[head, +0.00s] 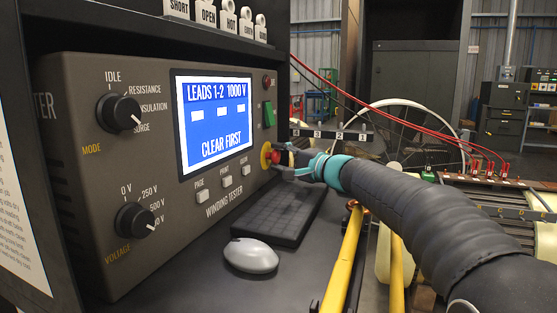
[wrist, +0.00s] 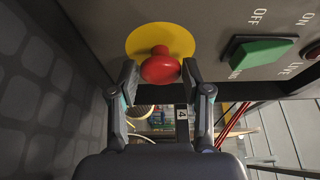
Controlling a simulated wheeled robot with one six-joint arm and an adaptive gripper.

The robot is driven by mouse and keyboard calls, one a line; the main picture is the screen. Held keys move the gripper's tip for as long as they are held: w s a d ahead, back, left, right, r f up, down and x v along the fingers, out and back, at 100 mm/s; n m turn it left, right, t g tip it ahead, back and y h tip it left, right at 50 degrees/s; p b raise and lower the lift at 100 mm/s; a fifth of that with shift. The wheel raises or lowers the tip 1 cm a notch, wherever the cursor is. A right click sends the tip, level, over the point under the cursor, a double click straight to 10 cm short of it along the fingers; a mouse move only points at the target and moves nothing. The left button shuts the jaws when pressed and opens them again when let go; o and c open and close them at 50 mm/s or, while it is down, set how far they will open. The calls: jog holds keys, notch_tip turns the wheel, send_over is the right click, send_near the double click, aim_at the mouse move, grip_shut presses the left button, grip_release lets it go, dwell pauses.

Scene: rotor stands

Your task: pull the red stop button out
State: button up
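The red stop button (wrist: 160,66) is a mushroom head on a yellow round plate (wrist: 139,42). In the head view the red button (head: 275,157) sits at the lower right of the tester's front panel. My gripper (wrist: 159,76) has one finger on each side of the button head, with the head between the fingertips. The fingers look open, with a thin gap on each side; contact is hard to tell. In the head view my gripper (head: 284,160) reaches the button from the right, and its fingers partly hide it.
The winding tester (head: 160,160) has a lit screen (head: 215,118) reading "CLEAR FIRST". A green switch (wrist: 260,52) is right of the button in the wrist view. A keyboard (head: 275,217) and mouse (head: 251,255) lie below the panel. Yellow rails (head: 342,262) stand near my arm.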

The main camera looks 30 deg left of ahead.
jog(key=shift+o, duration=0.8)
jog(key=shift+w+d, duration=0.1)
jog(key=v, duration=1.2)
